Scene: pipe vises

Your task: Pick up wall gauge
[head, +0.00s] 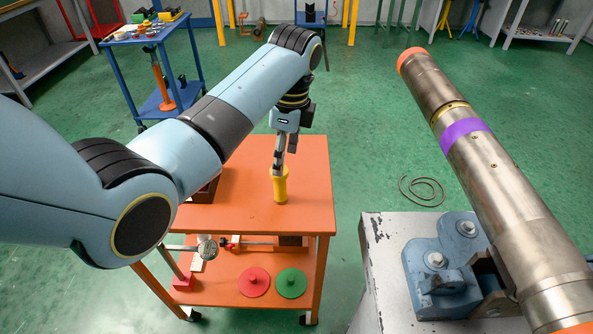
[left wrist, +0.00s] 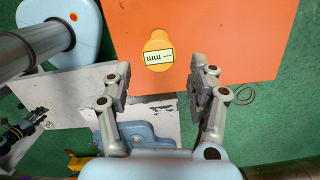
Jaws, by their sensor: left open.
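The wall gauge, as far as I can tell, is the yellow upright piece (head: 280,188) on the orange cart's top in the head view. In the left wrist view the yellow piece (left wrist: 157,39) is seen from above with a white label reading "mm". My left gripper (head: 279,160) points down just above it in the head view. In the left wrist view the gripper (left wrist: 158,78) has its two fingers spread with nothing between the tips; the gauge shows just beyond them. Whether a finger touches it I cannot tell. My right gripper is not in view.
The orange cart (head: 240,206) has a lower shelf with a red disc (head: 254,282) and a green disc (head: 291,283). A large steel pipe (head: 480,170) with a purple band lies in a blue vise (head: 436,268) at right. A blue cart (head: 132,80) stands behind left.

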